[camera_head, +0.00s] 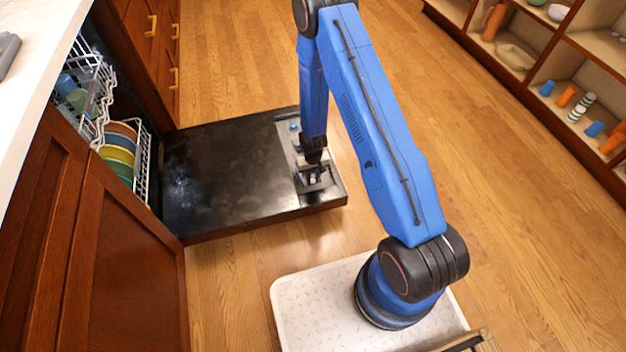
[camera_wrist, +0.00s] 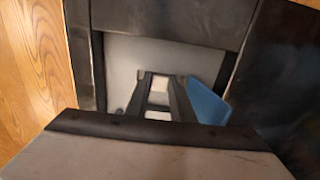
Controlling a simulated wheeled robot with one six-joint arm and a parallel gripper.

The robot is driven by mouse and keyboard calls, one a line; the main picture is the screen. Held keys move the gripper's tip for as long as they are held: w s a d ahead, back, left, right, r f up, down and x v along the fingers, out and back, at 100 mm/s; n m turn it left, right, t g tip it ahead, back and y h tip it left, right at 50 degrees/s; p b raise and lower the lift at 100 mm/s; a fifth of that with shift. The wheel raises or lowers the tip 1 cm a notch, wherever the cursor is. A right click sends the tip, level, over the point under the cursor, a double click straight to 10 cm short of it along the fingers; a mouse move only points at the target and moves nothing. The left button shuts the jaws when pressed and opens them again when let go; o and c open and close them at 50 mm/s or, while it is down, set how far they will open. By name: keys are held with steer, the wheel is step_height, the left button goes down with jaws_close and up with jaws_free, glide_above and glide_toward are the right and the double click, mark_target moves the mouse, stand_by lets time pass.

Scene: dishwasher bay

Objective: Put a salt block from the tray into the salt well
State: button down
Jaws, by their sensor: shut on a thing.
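My gripper (camera_head: 314,178) points down over the grey panel (camera_head: 289,146) at the outer edge of the open dishwasher door. In the wrist view its two dark fingers (camera_wrist: 161,88) are close together, with a small pale block (camera_wrist: 158,99) between them, which looks like the salt block. The block is mostly hidden by the fingers. Beneath them is a grey recess (camera_wrist: 118,68) with dark edges, apparently the salt well. A blue flap-like piece (camera_wrist: 207,102) stands right of the fingers. I cannot tell whether the block touches the recess floor.
The dark dishwasher door (camera_head: 222,172) lies open and flat. Racks with colourful plates (camera_head: 120,150) are at left beside wooden cabinets (camera_head: 120,260). A wooden-edged tray or box (camera_head: 481,338) is cut off at the bottom. Shelves (camera_head: 545,75) stand at right; the floor between is clear.

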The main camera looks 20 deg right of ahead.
steer(key=c, duration=1.5)
jaws_free()
steer(key=shift+o, duration=0.2)
steer(key=shift+r, duration=3.5)
steer(key=shift+r, duration=0.1)
